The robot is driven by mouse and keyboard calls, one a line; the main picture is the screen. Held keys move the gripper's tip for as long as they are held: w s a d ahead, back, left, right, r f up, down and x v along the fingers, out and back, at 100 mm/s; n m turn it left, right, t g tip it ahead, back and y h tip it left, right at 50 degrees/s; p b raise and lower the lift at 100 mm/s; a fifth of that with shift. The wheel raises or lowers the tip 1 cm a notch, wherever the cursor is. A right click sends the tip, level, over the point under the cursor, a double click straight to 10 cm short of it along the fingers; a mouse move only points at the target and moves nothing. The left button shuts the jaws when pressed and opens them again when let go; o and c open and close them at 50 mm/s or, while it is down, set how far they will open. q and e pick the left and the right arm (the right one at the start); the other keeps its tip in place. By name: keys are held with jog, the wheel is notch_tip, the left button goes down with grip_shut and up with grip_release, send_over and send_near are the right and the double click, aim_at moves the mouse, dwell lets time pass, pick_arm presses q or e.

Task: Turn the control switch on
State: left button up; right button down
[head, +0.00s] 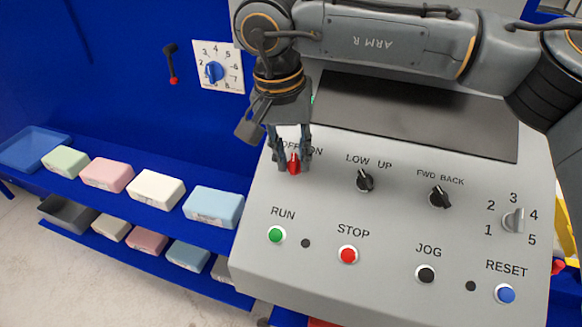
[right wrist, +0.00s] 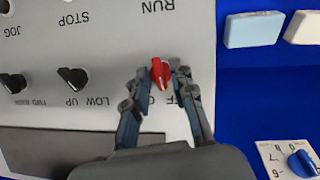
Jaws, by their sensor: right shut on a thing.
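The control switch is a small red knob (head: 294,166) at the upper left of the grey control panel (head: 330,212), below the partly hidden OFF and ON labels. My right gripper (head: 292,163) reaches down over it, with one finger on each side, shut on the knob. In the right wrist view the red knob (right wrist: 160,73) shows between the two fingertips (right wrist: 157,80), and the fingers cover part of the labels. I cannot tell for sure whether the knob points to OFF or ON. My left gripper is not in view.
Black LOW/UP (head: 365,181) and FWD/BACK (head: 440,197) switches sit to the right of the red knob. A green RUN button (head: 277,234) and a red STOP button (head: 348,254) are below. A dark screen (head: 420,115) is behind. Foam blocks line the blue shelf (head: 110,205) at left.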

jog(key=m+y+b, duration=0.1)
jog(key=m+b, duration=0.1)
jog(key=b, duration=0.1)
jog(key=m+t+y+b, duration=0.1)
jog(key=m+b, duration=0.1)
jog(key=b, duration=0.1)
jog(key=m+y+b, duration=0.1)
jog(key=m+b, duration=0.2)
jog(key=shift+s+d+f+b, duration=0.1)
jog(key=shift+d+f+b, duration=0.05)
jog(key=shift+d+b, duration=0.15)
jog(key=shift+m+t+y+b, duration=0.4)
jog(key=shift+m+t+b, duration=0.2)
jog(key=shift+m+b, duration=0.6)
jog(key=shift+r, duration=0.2)
jog(key=shift+s, duration=0.1)
jog(key=c, duration=1.4)
grip_release()
jog(key=shift+c, duration=0.2)
jog(key=v, duration=1.2)
